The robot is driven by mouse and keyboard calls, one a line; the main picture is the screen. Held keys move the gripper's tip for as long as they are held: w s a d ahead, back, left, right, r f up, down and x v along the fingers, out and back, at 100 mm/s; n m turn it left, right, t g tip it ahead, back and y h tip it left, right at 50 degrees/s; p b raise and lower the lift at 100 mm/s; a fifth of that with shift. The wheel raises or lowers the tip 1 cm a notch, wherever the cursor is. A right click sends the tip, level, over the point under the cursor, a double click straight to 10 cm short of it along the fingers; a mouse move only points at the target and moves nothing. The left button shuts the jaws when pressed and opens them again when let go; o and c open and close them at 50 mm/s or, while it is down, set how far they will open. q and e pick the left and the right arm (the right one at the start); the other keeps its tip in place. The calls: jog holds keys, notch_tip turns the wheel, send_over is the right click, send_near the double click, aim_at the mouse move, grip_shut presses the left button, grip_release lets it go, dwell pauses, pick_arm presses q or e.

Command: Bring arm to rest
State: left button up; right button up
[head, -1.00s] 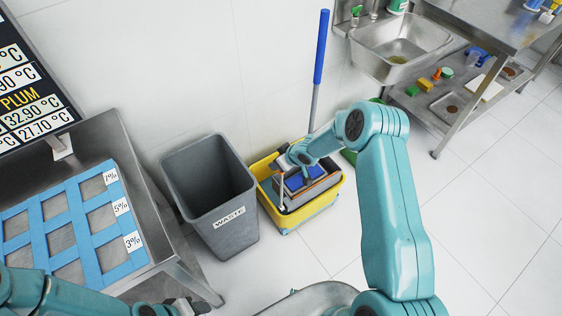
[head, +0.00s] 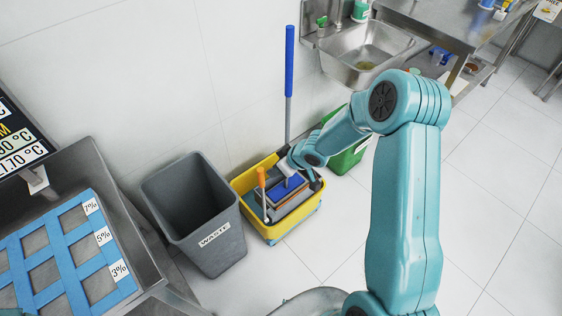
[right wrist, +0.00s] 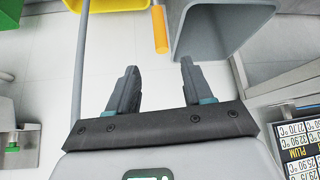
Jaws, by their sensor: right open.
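My right arm (head: 405,190) reaches up from the bottom right in the head view and bends over at a high elbow. Its hand end is in front of the yellow mop bucket, and its fingertips are hard to make out there. In the right wrist view my right gripper (right wrist: 157,80) is open, with nothing between its two dark fingers. Beyond the fingers are the floor, an orange handle (right wrist: 160,30) and the grey bin. My left gripper is not seen in the head view.
A grey waste bin (head: 212,250) stands left of the yellow bucket (head: 282,232); a green bin (head: 342,163) is behind. A blue-handled mop (head: 289,60) leans on the wall. A steel table with a blue rack (head: 75,262) is at left, a sink (head: 350,75) at back. Floor at right is clear.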

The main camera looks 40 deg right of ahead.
jog(key=shift+s+d+r, duration=0.1)
jog(key=shift+s+r, duration=0.25)
jog(key=shift+r, duration=0.1)
